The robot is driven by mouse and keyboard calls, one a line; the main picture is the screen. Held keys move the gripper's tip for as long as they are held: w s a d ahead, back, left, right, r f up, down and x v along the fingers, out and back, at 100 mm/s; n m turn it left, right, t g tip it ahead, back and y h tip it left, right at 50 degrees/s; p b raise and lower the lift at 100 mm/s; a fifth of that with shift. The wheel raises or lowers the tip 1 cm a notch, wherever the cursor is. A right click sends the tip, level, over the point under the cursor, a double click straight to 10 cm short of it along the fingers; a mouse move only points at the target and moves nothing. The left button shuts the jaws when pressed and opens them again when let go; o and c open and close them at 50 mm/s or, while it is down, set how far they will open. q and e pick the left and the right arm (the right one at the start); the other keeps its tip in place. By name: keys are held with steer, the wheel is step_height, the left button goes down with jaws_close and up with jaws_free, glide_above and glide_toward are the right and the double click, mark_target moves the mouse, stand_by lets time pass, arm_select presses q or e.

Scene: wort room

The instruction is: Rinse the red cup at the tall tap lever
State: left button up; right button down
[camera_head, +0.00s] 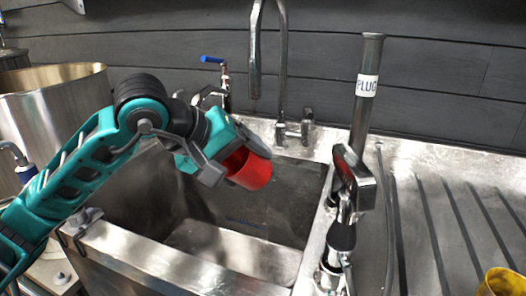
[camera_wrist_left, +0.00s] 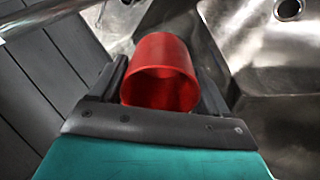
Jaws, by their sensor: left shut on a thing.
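My left gripper (camera_head: 222,165) is shut on the red cup (camera_head: 249,169) and holds it over the sink basin (camera_head: 205,262). The cup is tilted, and in the left wrist view the red cup (camera_wrist_left: 160,72) shows its open mouth toward the camera, between the two fingers. The tall tap (camera_head: 283,70) stands behind the sink, with its spout (camera_head: 255,75) hanging down above and behind the cup. I see no water flowing from it. Small lever-like parts (camera_head: 293,131) sit at the tap's base. My right gripper is not in view.
A blue-handled valve (camera_head: 213,60) is behind the sink. A large steel pot (camera_head: 55,110) stands left. A yellow container (camera_head: 502,282) sits on the ribbed drainboard (camera_head: 450,215).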

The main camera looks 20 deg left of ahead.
mark_target(250, 186)
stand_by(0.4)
arm_select(q)
steer(key=shift+n+y, duration=0.5)
steer(key=shift+n, duration=0.2)
steer(key=s+d+f, duration=0.2)
steer(key=d, duration=0.1)
steer(key=shift+s+f, duration=0.1)
steer(key=shift+s, duration=0.25)
steer(key=shift+s+d+f, duration=0.1)
steer(key=shift+s+f, duration=0.05)
steer(key=shift+s, duration=0.2)
